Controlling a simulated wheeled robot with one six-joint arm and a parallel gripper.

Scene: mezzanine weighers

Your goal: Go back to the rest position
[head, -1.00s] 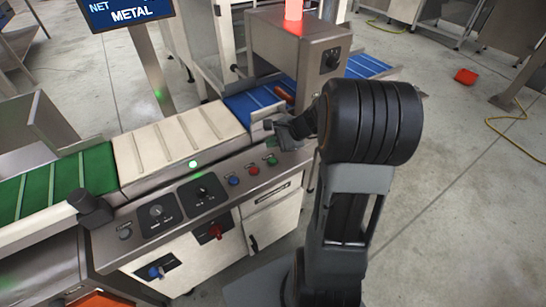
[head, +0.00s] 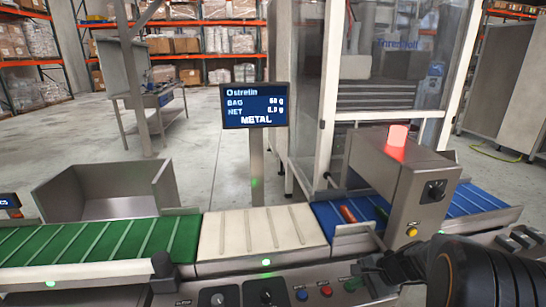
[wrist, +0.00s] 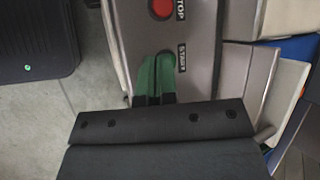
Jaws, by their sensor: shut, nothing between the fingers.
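My gripper (head: 392,268) is at the lower right of the head view, low over the front control panel and beside the coloured buttons. In the wrist view, my gripper (wrist: 155,62) has its two narrow green-tipped fingers side by side, closed with nothing held. They lie over the panel close to the START label (wrist: 181,62), with the red STOP button (wrist: 162,9) beyond them. Whether the fingertips touch the panel cannot be told. Part of my dark arm fills the lower right corner of the head view.
The weigher line has a green belt (head: 100,241), a cream belt (head: 262,231) and a blue belt (head: 487,200). A red item (head: 347,214) lies on the blue belt before the metal detector housing (head: 408,180), whose lamp (head: 398,135) is red. The screen (head: 254,106) reads METAL.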

